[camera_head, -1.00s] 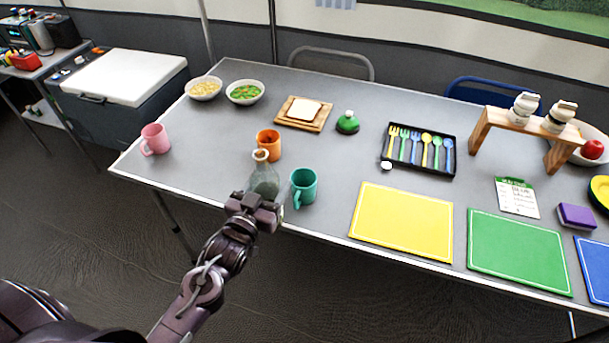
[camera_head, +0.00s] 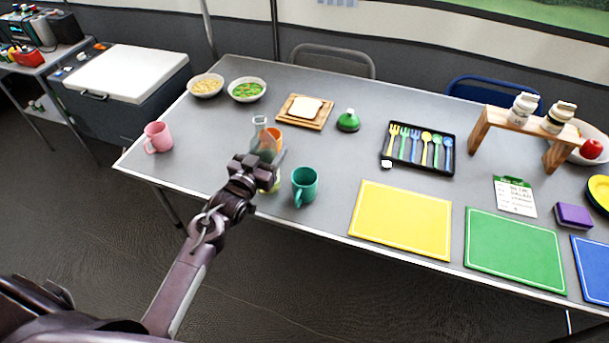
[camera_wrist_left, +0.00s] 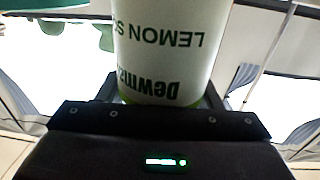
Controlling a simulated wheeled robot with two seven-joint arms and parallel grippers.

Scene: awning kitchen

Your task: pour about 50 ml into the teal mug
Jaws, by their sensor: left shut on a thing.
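My left gripper (camera_head: 266,174) is shut on a clear, greenish bottle (camera_head: 261,138), which is roughly upright. Its neck and shoulder show above the jaws and a pale lower part shows below them. In the left wrist view the bottle's white label (camera_wrist_left: 172,45) fills the space beyond the jaws, with "LEMON" reading upside down. The teal mug (camera_head: 305,186) stands upright on the table, just right of the bottle and apart from it. I cannot see its inside clearly or the liquid level in the bottle. My right gripper is not in view.
An orange mug (camera_head: 278,137) stands just behind the bottle and is partly hidden. A pink mug (camera_head: 157,138) is at the left edge. The yellow mat (camera_head: 401,220) lies right of the teal mug. A cutlery tray (camera_head: 418,169) and a toast board (camera_head: 288,117) lie behind.

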